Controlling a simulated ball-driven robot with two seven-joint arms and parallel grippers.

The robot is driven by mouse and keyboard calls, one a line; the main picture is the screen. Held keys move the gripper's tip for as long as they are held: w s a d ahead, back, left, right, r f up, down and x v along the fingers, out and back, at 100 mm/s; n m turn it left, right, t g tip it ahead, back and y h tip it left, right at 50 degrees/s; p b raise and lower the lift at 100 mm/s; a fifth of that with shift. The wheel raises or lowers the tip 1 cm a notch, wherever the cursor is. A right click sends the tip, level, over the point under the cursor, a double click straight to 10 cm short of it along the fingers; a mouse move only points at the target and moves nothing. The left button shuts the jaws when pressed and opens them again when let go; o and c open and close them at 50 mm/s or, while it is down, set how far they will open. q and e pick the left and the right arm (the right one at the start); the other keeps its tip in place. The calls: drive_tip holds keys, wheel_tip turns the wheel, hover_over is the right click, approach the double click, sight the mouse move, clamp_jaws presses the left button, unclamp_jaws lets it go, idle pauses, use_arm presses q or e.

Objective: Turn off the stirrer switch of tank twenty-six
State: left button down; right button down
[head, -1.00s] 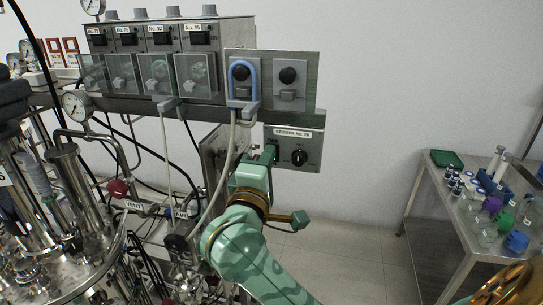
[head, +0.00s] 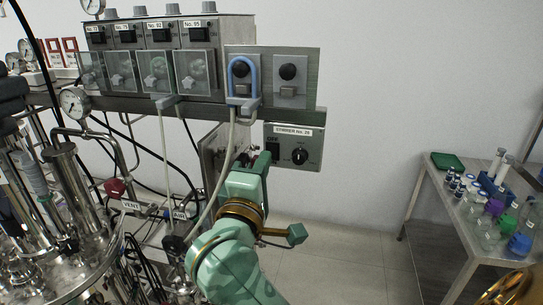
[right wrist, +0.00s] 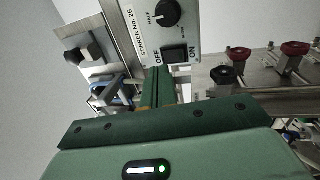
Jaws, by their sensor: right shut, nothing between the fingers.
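The grey stirrer box (head: 312,153) labelled "STIRRER No. 26" hangs under the metal shelf in the head view. It carries a dark rocker switch (head: 273,151) at its left and a round black knob (head: 300,156). In the right wrist view the rocker switch (right wrist: 175,53) lies between the words OFF and ON; which side is pressed I cannot tell. My right gripper (head: 262,160) is shut and empty. Its fingers (right wrist: 158,88) point at the box just below the switch, near the OFF side. Contact is not clear. My left gripper is not in view.
A blue hook-shaped lock (head: 240,70) with a cable hangs on the panel above. Numbered switch boxes (head: 160,40) line the shelf at the left. Tanks and pipes (head: 70,200) crowd the lower left. A steel table (head: 450,205) with bottles stands right. The floor between is clear.

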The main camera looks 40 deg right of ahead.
drive_tip(key=b+v, duration=0.1)
drive_tip(key=v, duration=0.1)
drive_tip(key=r+v, duration=0.1)
drive_tip(key=v, duration=0.1)
drive_tip(key=shift+s+a+f+b, duration=0.1)
drive_tip(key=shift+s+a+b, duration=0.15)
drive_tip(key=shift+a+b, duration=0.1)
idle(0.3)
